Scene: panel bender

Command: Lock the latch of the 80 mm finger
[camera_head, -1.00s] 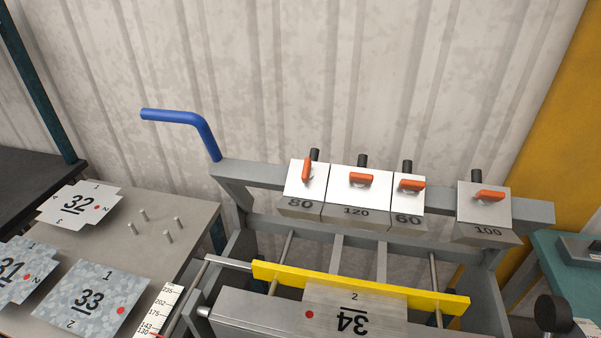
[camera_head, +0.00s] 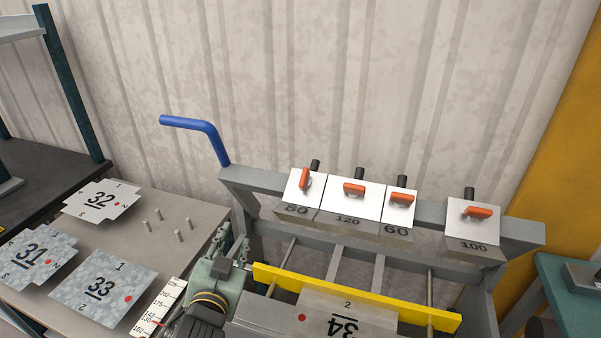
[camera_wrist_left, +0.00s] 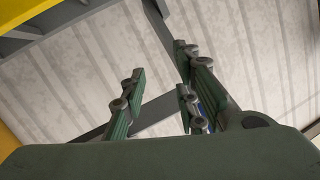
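The 80 mm finger (camera_head: 299,197) is the leftmost block on the grey beam, with a pale top face. Its orange latch (camera_head: 304,179) stands roughly upright in the picture, unlike the latches on the other fingers, which lie roughly crosswise. My left gripper (camera_head: 234,240) is below and left of the 80 mm finger, beside the frame's left end and apart from the latch. In the left wrist view my left gripper (camera_wrist_left: 160,65) has its fingers spread with nothing between them. My right gripper is not in view.
The 120 finger (camera_head: 347,204), 60 finger (camera_head: 396,212) and 100 finger (camera_head: 473,228) share the beam. A blue handle (camera_head: 196,125) rises at its left end. A yellow bar (camera_head: 355,298) and plate 34 (camera_head: 350,318) lie in front. A grey side table (camera_head: 160,216) holds numbered plates and pins.

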